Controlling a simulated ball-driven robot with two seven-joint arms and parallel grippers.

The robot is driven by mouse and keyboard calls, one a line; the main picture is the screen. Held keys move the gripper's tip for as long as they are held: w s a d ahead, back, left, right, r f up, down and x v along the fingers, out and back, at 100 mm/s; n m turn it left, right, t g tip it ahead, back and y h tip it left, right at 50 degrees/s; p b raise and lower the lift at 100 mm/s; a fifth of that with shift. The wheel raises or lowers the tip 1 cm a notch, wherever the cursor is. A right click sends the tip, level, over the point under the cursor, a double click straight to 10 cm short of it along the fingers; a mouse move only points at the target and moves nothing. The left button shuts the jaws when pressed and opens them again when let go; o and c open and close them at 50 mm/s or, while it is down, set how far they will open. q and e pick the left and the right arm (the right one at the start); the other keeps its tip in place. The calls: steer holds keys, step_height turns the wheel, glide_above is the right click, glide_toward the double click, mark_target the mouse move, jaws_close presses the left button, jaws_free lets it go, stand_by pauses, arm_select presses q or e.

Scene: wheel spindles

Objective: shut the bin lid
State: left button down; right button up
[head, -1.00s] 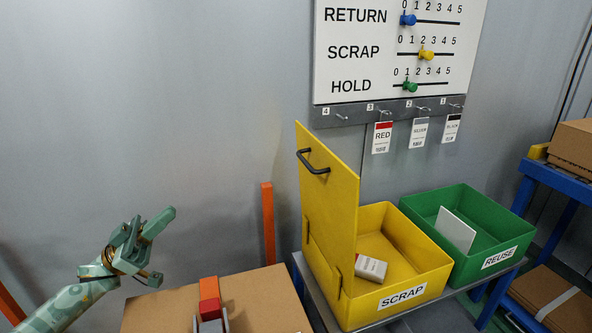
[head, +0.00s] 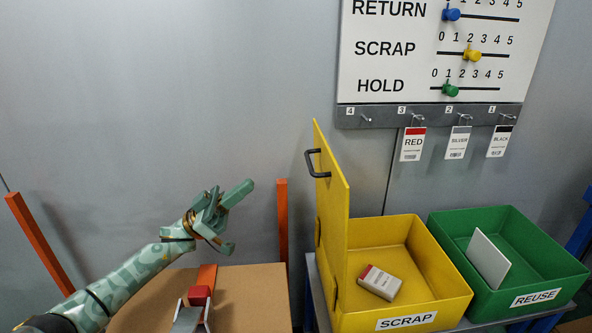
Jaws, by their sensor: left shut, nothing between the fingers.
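The yellow SCRAP bin (head: 440,268) stands on a low stand at the right. Its yellow lid (head: 334,215) is open and upright on the bin's left side, with a black handle (head: 313,164) on the face toward my left arm. A small white box with a red end (head: 380,283) lies inside the bin. My left gripper (head: 240,196) is shut and empty, in the air left of the lid and apart from it, a little lower than the handle in the picture. My right gripper is not in view.
A green REUSE bin (head: 548,250) holding a white plate (head: 488,258) stands right of the SCRAP bin. A brown board (head: 252,297) lies below my left gripper, beside an orange post (head: 283,225). A white sliders board (head: 430,60) with hanging tags is on the wall.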

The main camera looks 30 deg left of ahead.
arm_select(q)
steer(key=w+d+r+b, duration=0.1)
steer(key=w+d+r, duration=0.3)
steer(key=w+d, duration=0.2)
steer(key=shift+d+b, duration=0.4)
steer(key=shift+d, duration=0.65)
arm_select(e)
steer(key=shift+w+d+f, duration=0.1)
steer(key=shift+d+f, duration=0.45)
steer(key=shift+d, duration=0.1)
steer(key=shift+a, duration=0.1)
arm_select(q)
steer(key=shift+r, duration=0.1)
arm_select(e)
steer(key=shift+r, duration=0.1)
